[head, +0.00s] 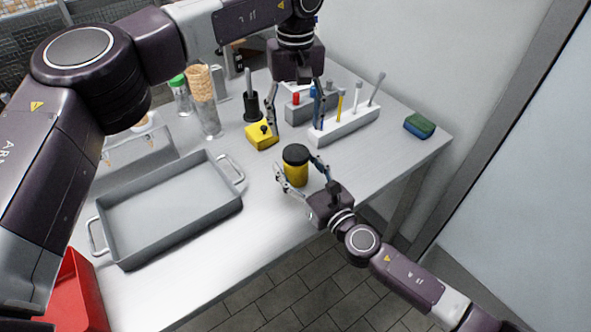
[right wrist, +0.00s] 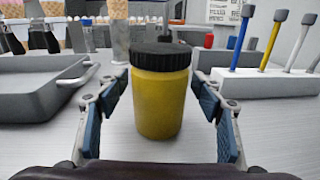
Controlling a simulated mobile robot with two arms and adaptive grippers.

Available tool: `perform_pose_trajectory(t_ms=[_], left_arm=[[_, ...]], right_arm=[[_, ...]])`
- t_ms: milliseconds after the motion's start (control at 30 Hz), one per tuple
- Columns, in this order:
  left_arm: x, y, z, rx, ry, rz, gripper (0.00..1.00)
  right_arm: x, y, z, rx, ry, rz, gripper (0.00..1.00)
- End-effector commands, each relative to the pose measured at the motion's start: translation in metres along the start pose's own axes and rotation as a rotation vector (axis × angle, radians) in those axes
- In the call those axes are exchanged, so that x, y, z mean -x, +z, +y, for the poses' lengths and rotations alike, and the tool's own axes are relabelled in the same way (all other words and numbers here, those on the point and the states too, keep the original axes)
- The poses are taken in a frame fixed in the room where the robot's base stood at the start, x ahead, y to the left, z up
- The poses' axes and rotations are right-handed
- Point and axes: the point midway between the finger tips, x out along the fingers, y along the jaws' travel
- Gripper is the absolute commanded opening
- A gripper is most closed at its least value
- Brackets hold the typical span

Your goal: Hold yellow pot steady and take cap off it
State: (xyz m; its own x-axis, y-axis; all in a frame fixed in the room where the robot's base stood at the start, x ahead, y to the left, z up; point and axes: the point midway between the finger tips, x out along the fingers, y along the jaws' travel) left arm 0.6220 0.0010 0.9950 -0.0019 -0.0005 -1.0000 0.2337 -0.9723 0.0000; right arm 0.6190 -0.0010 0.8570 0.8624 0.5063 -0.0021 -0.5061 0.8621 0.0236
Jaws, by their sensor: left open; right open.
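The yellow pot (head: 296,174) stands upright on the table near its front edge, with the black cap (head: 295,154) on top. In the right wrist view the pot (right wrist: 158,105) and its ridged cap (right wrist: 160,54) are centred between my right fingers. My right gripper (head: 304,170) is open, one finger on each side of the pot, and gaps show on both sides in the wrist view. My left gripper (head: 296,112) is open and empty, pointing down behind and above the pot, near a yellow block.
A grey tray (head: 128,257) with handles lies left of the pot. Behind stand the yellow block (head: 262,142), a white rack (head: 345,125) with upright tools, and a glass of cones (head: 209,120). A green-blue sponge (head: 419,126) lies far right. Bare table lies right of the pot.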

Motion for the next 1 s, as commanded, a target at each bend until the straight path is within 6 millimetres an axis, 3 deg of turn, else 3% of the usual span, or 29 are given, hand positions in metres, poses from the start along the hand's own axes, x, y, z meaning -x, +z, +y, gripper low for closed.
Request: perform_pose_trajectory(t_ms=[333, 867, 1000], left_arm=[[0.0, 0.0001, 0.0001, 0.0, 0.0, 0.0, 0.59], [0.0, 0.0001, 0.0002, 0.0, 0.0, 0.0, 0.59], [-0.0001, 0.0003, 0.0003, -0.001, 0.0, 0.0, 0.59]], right_arm=[[-0.0048, 0.0002, 0.0003, -0.001, 0.001, 0.0, 0.61], [-0.0046, 0.0003, 0.0, 0.0, 0.0, 0.0, 0.03], [-0.0046, 0.0003, 0.0, 0.0, 0.0, 0.0, 0.0]])
